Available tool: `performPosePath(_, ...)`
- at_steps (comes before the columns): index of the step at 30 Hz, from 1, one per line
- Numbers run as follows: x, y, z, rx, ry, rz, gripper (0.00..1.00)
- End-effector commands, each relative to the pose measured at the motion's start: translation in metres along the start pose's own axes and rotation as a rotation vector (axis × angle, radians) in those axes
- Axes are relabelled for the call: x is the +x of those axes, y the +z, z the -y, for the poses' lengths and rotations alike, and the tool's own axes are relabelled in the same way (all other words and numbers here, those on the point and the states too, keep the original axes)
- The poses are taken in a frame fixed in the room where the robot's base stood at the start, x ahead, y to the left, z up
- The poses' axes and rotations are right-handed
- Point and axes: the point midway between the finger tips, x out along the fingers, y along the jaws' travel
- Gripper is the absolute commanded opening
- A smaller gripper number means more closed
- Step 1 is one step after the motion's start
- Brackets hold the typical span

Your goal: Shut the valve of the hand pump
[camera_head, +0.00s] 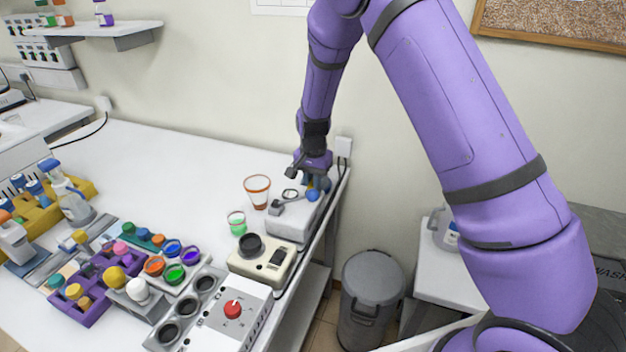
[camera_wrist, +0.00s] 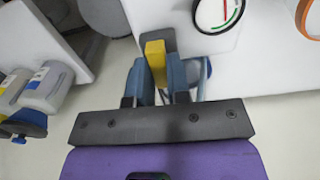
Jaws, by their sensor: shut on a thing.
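The hand pump is a white box (camera_head: 290,224) at the right end of the bench, with a round dial gauge (camera_head: 290,195) on top. The gauge (camera_wrist: 218,14) also shows at the top of the wrist view. My gripper (camera_wrist: 157,75) is shut on a yellow valve handle (camera_wrist: 155,50), with one blue-grey finger on each side. In the head view my gripper (camera_head: 316,180) reaches down over the pump's back right corner. The handle is hidden there. A blue round part (camera_head: 312,195) shows just below the gripper.
A brown-rimmed cup (camera_head: 257,191) and a green cup (camera_head: 236,223) stand left of the pump. A beige device (camera_head: 262,262) with a black round top stands in front. The bench edge lies close on the right, with a grey bin (camera_head: 372,283) on the floor beyond.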

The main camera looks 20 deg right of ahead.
Motion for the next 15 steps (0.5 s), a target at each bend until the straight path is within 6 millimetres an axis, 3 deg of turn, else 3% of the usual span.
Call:
performPosePath(1,-0.0012,-0.0011,0.0008,0.002,-0.003,-0.003,0.00)
performPosePath(2,-0.0012,-0.0011,0.0008,0.002,-0.003,-0.003,0.24)
performPosePath(4,-0.0011,-0.0010,0.0007,0.002,-0.003,-0.003,0.40)
performPosePath(15,-0.0047,-0.0004,0.0005,0.000,-0.002,-0.002,0.43)
